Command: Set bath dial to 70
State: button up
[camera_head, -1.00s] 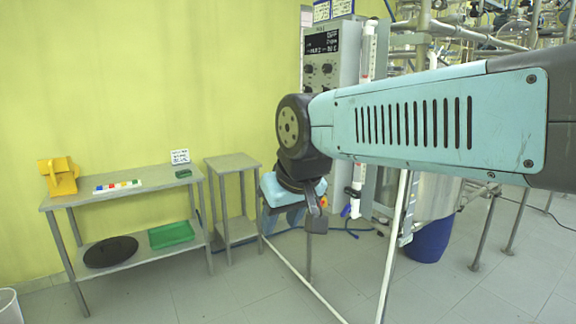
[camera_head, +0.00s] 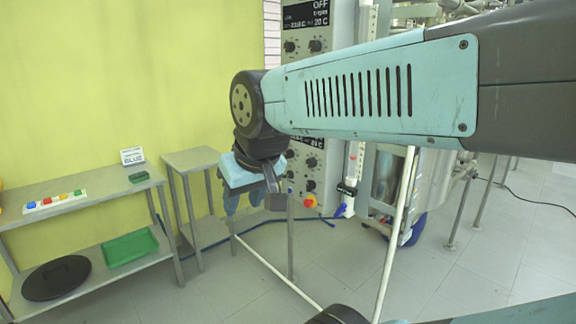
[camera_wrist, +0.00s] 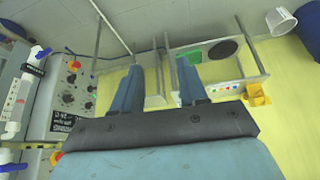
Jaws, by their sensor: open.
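A tall grey control panel (camera_head: 341,31) stands right of centre in the head view. It has an upper dark display (camera_head: 306,13) with knobs under it (camera_head: 315,46), and lower knobs (camera_head: 311,162) beside a second, partly hidden display. My arm covers the panel's middle. Which knob is the bath dial I cannot tell. The panel (camera_wrist: 42,122) also shows at the left of the wrist view, turned over, with several dark knobs. My gripper (camera_wrist: 162,78) is open and empty, its fingers apart and pointing away from the panel. In the head view it hangs just left of the panel.
White tubing (camera_head: 352,165) and glassware stand right of the panel. Open floor lies in front.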

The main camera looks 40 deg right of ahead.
jog(key=shift+a, duration=0.1)
jog(key=shift+o, duration=1.6)
jog(key=shift+w+d, duration=0.2)
jog(key=shift+d, duration=0.05)
jog(key=shift+o, duration=0.8)
jog(key=w+d+f+n+g+h, duration=0.4)
jog(key=w+d+n, duration=0.3)
jog(key=d, duration=0.5)
jog(key=shift+w+d+f+h, duration=0.2)
jog(key=shift+w+d+h, duration=0.1)
jog(key=shift+w+h, duration=0.35)
jog(key=n+t+h, duration=0.2)
jog(key=n+h, duration=1.1)
jog(key=n, duration=1.1)
send_near(309, 164)
jog(key=shift+y, duration=0.25)
jog(key=d, duration=0.3)
jog(key=w+d, duration=0.1)
jog(key=d, duration=0.4)
jog(key=shift+w+d+r, duration=0.25)
jog(key=shift+w+d, duration=0.1)
